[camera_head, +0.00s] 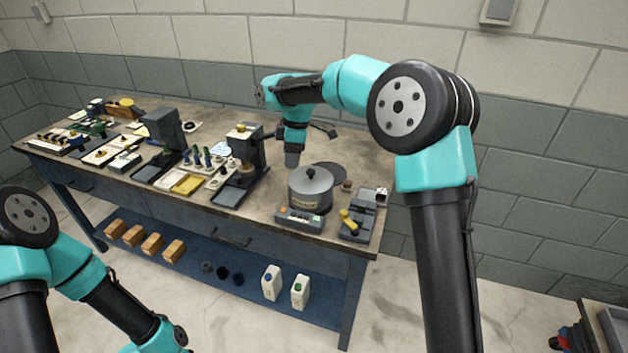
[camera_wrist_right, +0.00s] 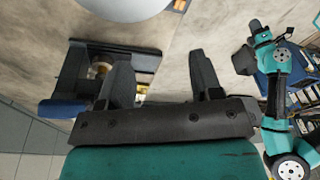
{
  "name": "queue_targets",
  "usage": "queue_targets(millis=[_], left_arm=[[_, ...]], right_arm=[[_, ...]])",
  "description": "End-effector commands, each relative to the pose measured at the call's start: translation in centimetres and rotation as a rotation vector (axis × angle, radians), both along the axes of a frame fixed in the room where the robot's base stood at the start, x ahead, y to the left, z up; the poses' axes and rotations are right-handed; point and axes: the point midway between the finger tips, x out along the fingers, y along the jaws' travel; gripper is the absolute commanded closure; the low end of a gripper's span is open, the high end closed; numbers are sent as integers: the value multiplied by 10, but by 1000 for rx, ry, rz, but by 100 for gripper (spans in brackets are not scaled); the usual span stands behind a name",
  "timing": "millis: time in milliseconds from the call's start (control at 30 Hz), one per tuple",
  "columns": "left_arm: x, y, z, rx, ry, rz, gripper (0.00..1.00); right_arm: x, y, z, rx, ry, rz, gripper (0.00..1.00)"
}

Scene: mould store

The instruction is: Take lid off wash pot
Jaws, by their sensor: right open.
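The wash pot (camera_head: 308,196) is a round dark grey pot with a label on its front, standing near the right end of the bench. Its grey lid (camera_head: 299,175) with a black knob sits on top. My right gripper (camera_head: 292,160) points down just behind and left of the lid, apart from it. In the right wrist view its two dark fingers (camera_wrist_right: 162,78) are spread with nothing between them. A pale round edge at the top of that view may be the pot or lid. My left arm runs off the bottom of the head view; its gripper's state cannot be made out.
A control box (camera_head: 299,219) stands in front, and a device with a yellow handle (camera_head: 350,222) at right. A dark press (camera_head: 247,150) and several trays fill the bench to the left. Bare bench lies behind the gripper.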

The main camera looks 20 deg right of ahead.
Motion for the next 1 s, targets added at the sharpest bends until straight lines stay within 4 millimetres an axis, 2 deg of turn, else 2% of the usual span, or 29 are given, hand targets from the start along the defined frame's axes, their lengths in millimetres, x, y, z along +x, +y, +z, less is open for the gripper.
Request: queue_targets(millis=[33, 133, 233, 333, 733, 867, 1000], left_arm=[[0, 0, 0, 0, 0, 0, 100], [0, 0, 0, 0, 0, 0, 100], [0, 0, 0, 0, 0, 0, 100], [0, 0, 0, 0, 0, 0, 100], [0, 0, 0, 0, 0, 0, 100], [0, 0, 0, 0, 0, 0, 100], [0, 0, 0, 0, 0, 0, 100]], right_arm=[[9, -11, 22, -37, -21, 75, 41], [18, -32, 56, -108, -36, 208, 41], [21, -46, 78, -155, -37, 290, 41], [21, -52, 88, -174, -35, 326, 41], [21, -53, 84, -176, -34, 329, 41], [21, -53, 69, -176, -32, 329, 41], [20, -53, 46, -176, -31, 330, 41]])
